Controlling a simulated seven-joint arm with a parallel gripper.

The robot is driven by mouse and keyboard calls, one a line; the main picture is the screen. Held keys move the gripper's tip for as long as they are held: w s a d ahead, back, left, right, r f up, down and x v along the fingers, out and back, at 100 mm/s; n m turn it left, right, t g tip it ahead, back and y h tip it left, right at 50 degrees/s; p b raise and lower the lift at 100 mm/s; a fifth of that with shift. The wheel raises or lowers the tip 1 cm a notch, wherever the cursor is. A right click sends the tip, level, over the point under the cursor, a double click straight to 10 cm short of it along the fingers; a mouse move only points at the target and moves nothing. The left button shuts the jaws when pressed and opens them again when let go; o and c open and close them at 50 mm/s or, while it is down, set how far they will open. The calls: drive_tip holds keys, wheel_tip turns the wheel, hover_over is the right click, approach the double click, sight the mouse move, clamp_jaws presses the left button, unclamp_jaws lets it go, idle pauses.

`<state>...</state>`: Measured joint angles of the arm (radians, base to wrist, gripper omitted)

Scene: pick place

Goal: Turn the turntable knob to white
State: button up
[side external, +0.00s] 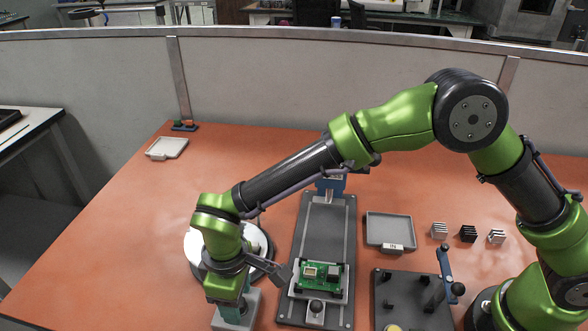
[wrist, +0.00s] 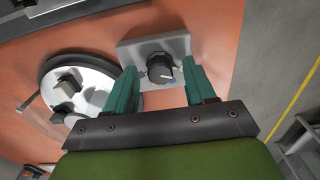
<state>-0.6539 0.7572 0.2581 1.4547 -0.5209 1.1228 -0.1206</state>
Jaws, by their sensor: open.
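The black turntable knob (wrist: 160,66) sits on a grey box (wrist: 180,45) in the wrist view. A light blue mark on the knob points to the lower right. My gripper (wrist: 160,70) is open, with one teal finger on each side of the knob; I cannot tell whether either finger touches it. In the side view my gripper (side external: 234,308) is low over the box (side external: 250,300), and the knob is hidden there. The round white turntable (wrist: 92,84) stands beside the box with dark fixtures on it. It is partly behind my arm in the side view (side external: 192,248).
A dark grey fixture plate (side external: 322,235) with a green circuit board (side external: 322,272) stands right of my gripper. Farther right are a grey tray (side external: 388,228), small blocks (side external: 467,233) and another fixture (side external: 410,295).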

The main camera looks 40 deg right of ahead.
wheel_tip(320, 180, up, 16)
drive_tip(key=shift+r, duration=0.25)
idle(0.3)
